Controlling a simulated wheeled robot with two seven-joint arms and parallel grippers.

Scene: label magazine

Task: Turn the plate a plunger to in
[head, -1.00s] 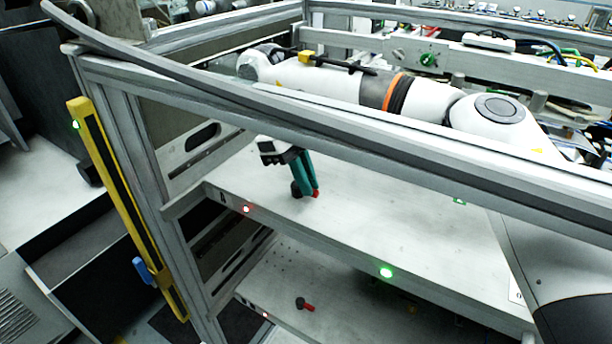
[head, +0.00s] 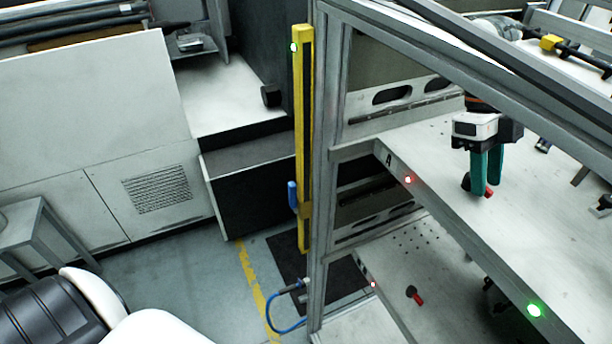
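Plate A (head: 440,220) is the upper pale shelf on the right of the head view, with a letter A on its front edge. Its plunger (head: 466,182) has a dark knob and a red end, and stands near that edge. My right gripper (head: 488,188) points down at it with teal fingers. The fingers are close together, one on each side of the plunger, and look shut on it. They hide its middle. A red light (head: 408,180) glows on the plate's edge near the A. My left gripper is not in view.
A lower plate (head: 400,262) carries a similar red and black plunger (head: 415,296). A green light (head: 535,310) glows farther along plate A's edge. A grey frame post (head: 322,200) and a yellow upright bar (head: 303,140) stand left of the plates. Open floor (head: 190,270) lies farther left.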

